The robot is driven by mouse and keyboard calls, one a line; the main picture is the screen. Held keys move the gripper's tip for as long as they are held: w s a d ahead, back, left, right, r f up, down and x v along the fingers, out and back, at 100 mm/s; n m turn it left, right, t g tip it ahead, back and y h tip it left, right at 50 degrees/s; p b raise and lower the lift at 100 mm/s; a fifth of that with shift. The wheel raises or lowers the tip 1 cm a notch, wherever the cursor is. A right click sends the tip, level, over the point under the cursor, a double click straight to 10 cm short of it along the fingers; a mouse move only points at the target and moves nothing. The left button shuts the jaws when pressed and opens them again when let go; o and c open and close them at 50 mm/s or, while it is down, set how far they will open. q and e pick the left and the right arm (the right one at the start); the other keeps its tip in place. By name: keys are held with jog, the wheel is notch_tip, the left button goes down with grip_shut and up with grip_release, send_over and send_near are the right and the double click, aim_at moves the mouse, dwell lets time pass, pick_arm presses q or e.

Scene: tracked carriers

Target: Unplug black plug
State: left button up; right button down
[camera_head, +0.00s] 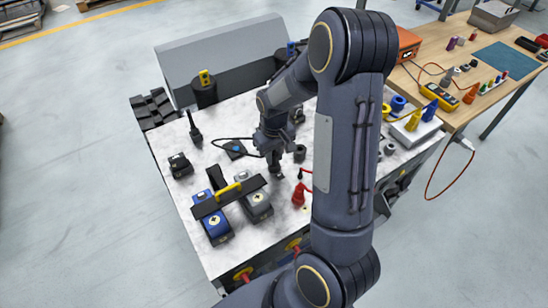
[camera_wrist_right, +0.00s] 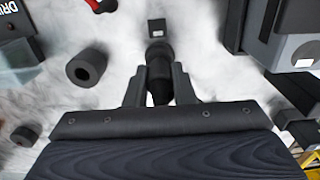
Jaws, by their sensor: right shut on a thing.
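My right gripper (camera_head: 275,168) reaches down to the middle of the white carrier top. In the right wrist view its two fingers (camera_wrist_right: 160,88) are closed around a dark cylindrical piece, which looks like the black plug (camera_wrist_right: 159,62). A small dark block with a pale mark (camera_wrist_right: 157,28) lies just beyond the plug. I cannot tell whether the plug is seated in anything. A black cable runs from near the gripper to a flat blue-black device (camera_head: 235,150) on its left. My left gripper is not in view.
A grey box (camera_head: 256,203) and a blue box (camera_head: 215,228) with a yellow-handled bar stand in front. A red piece (camera_head: 299,195) is close on the right. A wooden bench (camera_head: 480,55) stands at the upper right.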

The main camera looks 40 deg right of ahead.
jog(key=shift+r+p, duration=0.7)
jog(key=shift+r, duration=0.3)
jog(key=shift+r+p, duration=1.3)
jog(key=shift+r, duration=0.45)
